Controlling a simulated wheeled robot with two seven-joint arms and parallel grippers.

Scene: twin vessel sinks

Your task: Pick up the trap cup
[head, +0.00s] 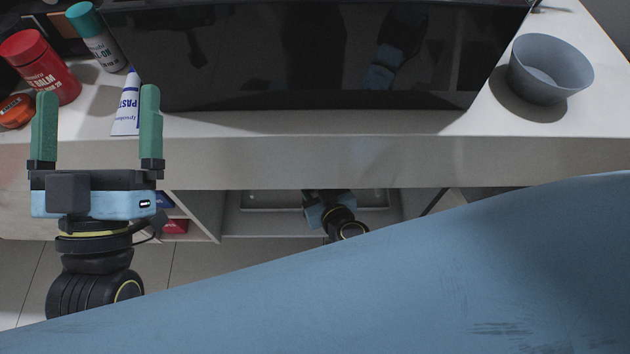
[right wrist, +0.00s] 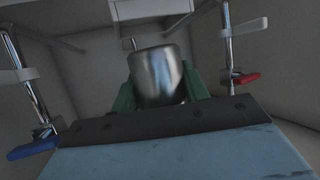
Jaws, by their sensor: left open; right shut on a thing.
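The trap cup (right wrist: 158,74) is a shiny metal cup inside the cabinet in the right wrist view. My right gripper (right wrist: 160,92) is shut on it, with a green finger on each side. Whether the cup is still joined to anything behind it cannot be made out. In the head view my right wrist (head: 340,218) shows under the counter, and its fingers and the cup are hidden there. My left gripper (head: 97,95) is open and empty, fingers pointing forward, in front of the counter at the left.
The counter (head: 300,158) overhangs the cabinet. On it are a paste tube (head: 127,105), a red jar (head: 42,68), a teal-capped bottle (head: 97,38) and a grey bowl (head: 548,72). Beside the cup are a blue valve handle (right wrist: 33,145), a red valve handle (right wrist: 246,79) and upright metal pipes.

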